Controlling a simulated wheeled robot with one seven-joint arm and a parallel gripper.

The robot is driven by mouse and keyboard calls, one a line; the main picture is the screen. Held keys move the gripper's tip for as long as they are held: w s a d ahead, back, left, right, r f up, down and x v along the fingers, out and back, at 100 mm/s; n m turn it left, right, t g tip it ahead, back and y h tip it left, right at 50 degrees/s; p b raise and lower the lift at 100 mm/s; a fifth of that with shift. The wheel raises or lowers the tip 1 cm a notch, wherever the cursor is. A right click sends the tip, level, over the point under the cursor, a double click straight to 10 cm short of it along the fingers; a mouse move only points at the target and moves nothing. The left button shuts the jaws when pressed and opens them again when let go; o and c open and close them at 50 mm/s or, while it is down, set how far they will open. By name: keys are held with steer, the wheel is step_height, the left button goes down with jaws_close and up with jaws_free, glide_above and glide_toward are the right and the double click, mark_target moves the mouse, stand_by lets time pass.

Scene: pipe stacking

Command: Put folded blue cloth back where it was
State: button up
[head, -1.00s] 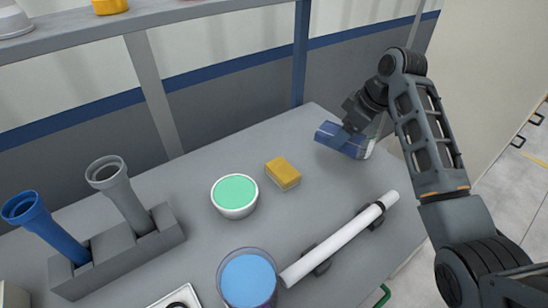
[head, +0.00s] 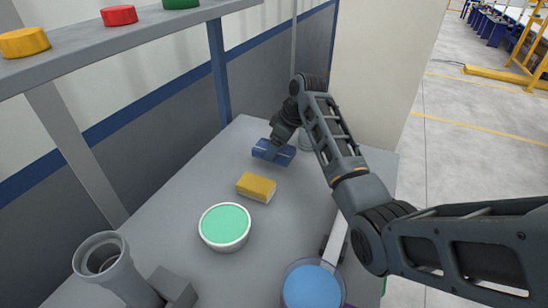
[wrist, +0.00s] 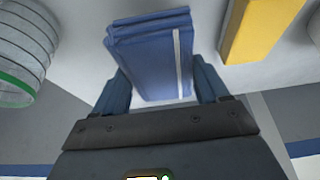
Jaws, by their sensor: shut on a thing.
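The folded blue cloth (head: 273,152) is at the far end of the grey table in the head view. In the wrist view the cloth (wrist: 150,58) shows as a layered blue block with a pale stripe. It sits between the two fingers of my gripper (wrist: 160,88), which are shut on its sides. In the head view my gripper (head: 282,143) is partly hidden by the wrist and the cloth. I cannot tell whether the cloth touches the table.
A clear ribbed cup (wrist: 25,50) stands on the other side. A blue-filled container (head: 312,286) and white pipe (head: 337,238) are nearer. A shelf (head: 100,48) overhangs the left.

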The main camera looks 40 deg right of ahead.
steer(key=shift+f, duration=2.1)
steer(key=shift+f, duration=0.15)
steer(key=o, duration=0.9)
steer(key=shift+o, duration=0.2)
steer(key=v, duration=1.2)
steer(key=shift+d+r, duration=0.1)
steer(key=shift+r, duration=0.1)
